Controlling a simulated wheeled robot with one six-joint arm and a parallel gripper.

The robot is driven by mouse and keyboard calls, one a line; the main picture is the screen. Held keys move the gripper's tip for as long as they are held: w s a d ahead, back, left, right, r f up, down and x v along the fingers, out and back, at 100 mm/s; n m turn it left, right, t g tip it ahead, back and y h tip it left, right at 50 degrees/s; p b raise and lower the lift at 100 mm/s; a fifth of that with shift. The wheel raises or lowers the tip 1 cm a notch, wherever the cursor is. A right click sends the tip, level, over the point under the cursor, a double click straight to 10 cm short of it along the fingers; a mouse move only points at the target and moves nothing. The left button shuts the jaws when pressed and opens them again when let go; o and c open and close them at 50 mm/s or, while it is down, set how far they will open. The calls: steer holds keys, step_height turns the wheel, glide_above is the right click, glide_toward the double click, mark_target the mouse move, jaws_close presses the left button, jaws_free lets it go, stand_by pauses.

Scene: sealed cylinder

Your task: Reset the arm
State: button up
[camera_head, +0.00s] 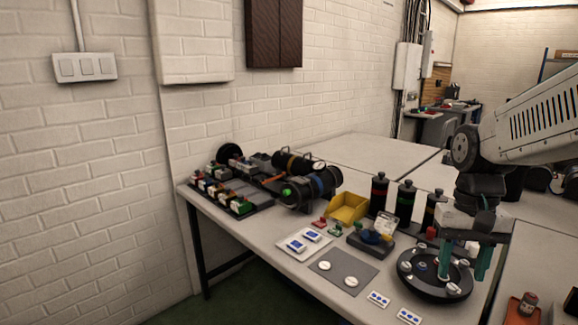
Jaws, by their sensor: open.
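My arm (535,118) comes in from the right edge of the head view. My gripper (463,262) points down over a round black tray (415,283) at the table's right front. Its two teal fingers are spread apart. I see nothing held between them. Small pale round pieces lie on the tray around and below the fingers. I cannot tell whether the fingertips touch the tray.
The grey table (262,233) also bears a yellow bin (348,207), several dark bottles (405,203), a grey mat (342,272) with white discs and a cylinder assembly (305,180). A brick wall stands behind and left.

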steer(key=s+a+r+n+t, duration=0.1)
steer(key=s+a, duration=0.1)
steer(key=s, duration=0.5)
steer(key=s+a+r+n+t, duration=0.1)
steer(key=s+a+t, duration=0.1)
steer(key=s, duration=0.6)
steer(key=shift+s+r+n, duration=0.25)
steer(key=shift+n, duration=0.15)
